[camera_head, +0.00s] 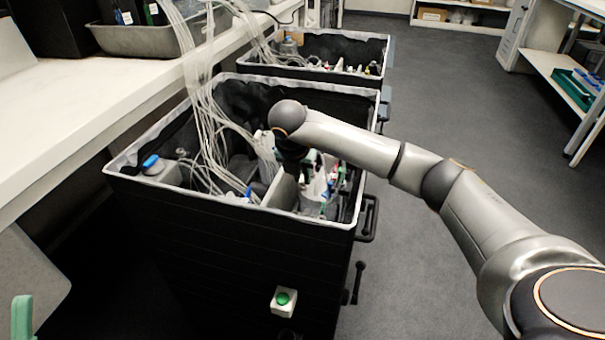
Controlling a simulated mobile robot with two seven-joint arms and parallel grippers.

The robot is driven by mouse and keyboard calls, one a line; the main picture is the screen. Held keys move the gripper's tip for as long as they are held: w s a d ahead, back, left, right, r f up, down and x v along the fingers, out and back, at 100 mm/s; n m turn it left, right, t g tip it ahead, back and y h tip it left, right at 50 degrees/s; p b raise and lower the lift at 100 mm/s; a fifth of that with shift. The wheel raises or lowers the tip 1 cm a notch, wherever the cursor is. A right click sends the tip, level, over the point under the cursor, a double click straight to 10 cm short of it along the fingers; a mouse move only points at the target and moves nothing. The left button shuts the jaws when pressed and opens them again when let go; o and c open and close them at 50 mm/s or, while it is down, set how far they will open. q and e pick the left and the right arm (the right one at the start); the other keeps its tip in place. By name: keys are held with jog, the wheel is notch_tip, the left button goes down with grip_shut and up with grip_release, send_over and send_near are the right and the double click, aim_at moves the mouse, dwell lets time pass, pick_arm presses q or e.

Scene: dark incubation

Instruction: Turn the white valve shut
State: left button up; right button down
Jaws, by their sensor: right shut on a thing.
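My right gripper (313,166) reaches down into the near black bin (230,245), among small fittings at its right end. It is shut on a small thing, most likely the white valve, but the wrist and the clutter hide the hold. White parts (316,190) show just below the gripper, too small to tell apart. The valve's turn angle cannot be made out. A green upright piece (22,315) at the lower left edge may be a finger of my left gripper; its jaws cannot be judged.
Clear tubes (207,110) run from the bench (85,95) into the near bin, left of my right wrist. A second black bin (345,45) stands behind. A green button (283,297) is on the front. Grey floor is free at the right; shelves stand farther right.

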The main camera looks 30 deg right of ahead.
pick_arm(q)
jog(key=shift+r, duration=0.1)
dwell(0.5)
pick_arm(e)
jog(key=c, duration=0.8)
grip_release()
jog(key=shift+c, duration=0.2)
pick_arm(q)
jog(key=shift+a+r, duration=0.1)
jog(key=shift+r, duration=0.05)
pick_arm(e)
jog(key=shift+r, duration=0.15)
